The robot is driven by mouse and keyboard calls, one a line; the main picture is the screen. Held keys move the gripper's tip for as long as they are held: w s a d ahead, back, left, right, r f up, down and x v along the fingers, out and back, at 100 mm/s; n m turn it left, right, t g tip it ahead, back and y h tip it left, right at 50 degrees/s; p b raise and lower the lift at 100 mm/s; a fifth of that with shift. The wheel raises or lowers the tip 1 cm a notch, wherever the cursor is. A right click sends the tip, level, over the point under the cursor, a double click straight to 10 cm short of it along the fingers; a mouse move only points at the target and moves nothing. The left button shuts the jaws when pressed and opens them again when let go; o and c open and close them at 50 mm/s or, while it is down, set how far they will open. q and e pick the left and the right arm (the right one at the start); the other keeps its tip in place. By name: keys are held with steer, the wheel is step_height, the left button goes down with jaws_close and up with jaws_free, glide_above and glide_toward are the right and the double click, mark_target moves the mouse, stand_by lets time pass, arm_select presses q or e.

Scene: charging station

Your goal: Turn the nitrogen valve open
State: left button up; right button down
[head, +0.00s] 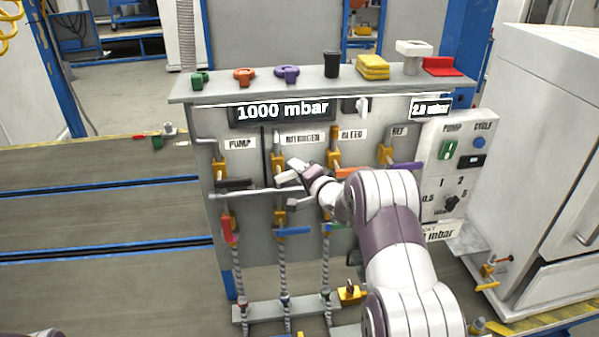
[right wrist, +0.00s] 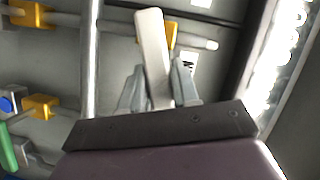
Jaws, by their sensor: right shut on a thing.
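The nitrogen valve sits on the panel under the label reading NITROGEN (head: 304,138). Its yellow body (head: 278,162) is on a vertical pipe, and its pale handle (head: 297,164) sticks out to the right, across the pipe. My right gripper (head: 302,174) is at this handle, partly hidden by its own wrist. In the right wrist view the pale handle (right wrist: 153,55) stands between the two grey fingers (right wrist: 157,88), which are shut on it. The yellow valve body (right wrist: 172,34) shows behind it. My left gripper is not in view.
Neighbouring valves include a black handle (head: 233,184) at left, an orange handle (head: 358,172) close right, and a blue handle (head: 293,231) below. A grey horizontal bar (head: 242,194) crosses below the gripper. The display (head: 282,111) reads 1000 mbar. Loose items stand on the shelf (head: 218,92) above.

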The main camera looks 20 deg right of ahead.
mark_target(280, 175)
steer(key=shift+a+r+n+g+h, duration=0.2)
steer(key=shift+r+n+h, duration=0.05)
steer(key=shift+n, duration=0.35)
steer(key=shift+a+r+n+g+h, duration=0.15)
steer(key=shift+r+n+g+h, duration=0.1)
steer(key=shift+n, duration=0.35)
steer(key=shift+w+a+r+n+g, duration=0.1)
steer(key=shift+a+r+n+g, duration=0.15)
steer(key=shift+n, duration=0.35)
steer(key=shift+a+n+h+b, duration=0.15)
steer(key=shift+n+h+b, duration=0.25)
steer(key=shift+b, duration=0.1)
steer(key=a+n+h+b, duration=0.1)
steer(key=b, duration=0.5)
steer(key=a+n+g+h+b, duration=0.1)
steer(key=n+b, duration=0.1)
steer(key=b, duration=0.3)
steer(key=w+a+r+n+h+b, duration=0.1)
steer(key=n+b, duration=0.1)
steer(key=b, duration=0.4)
steer(key=shift+g+b, duration=0.3)
steer(key=shift+g, duration=0.1)
steer(key=shift+a+r+n+h+b, duration=0.3)
steer(key=shift+r+n+b, duration=0.1)
steer(key=shift+b, duration=0.6)
steer(key=c, duration=0.9)
jaws_free()
steer(key=shift+s+r, duration=0.1)
steer(key=shift+r, duration=0.05)
steer(key=shift+s, duration=0.1)
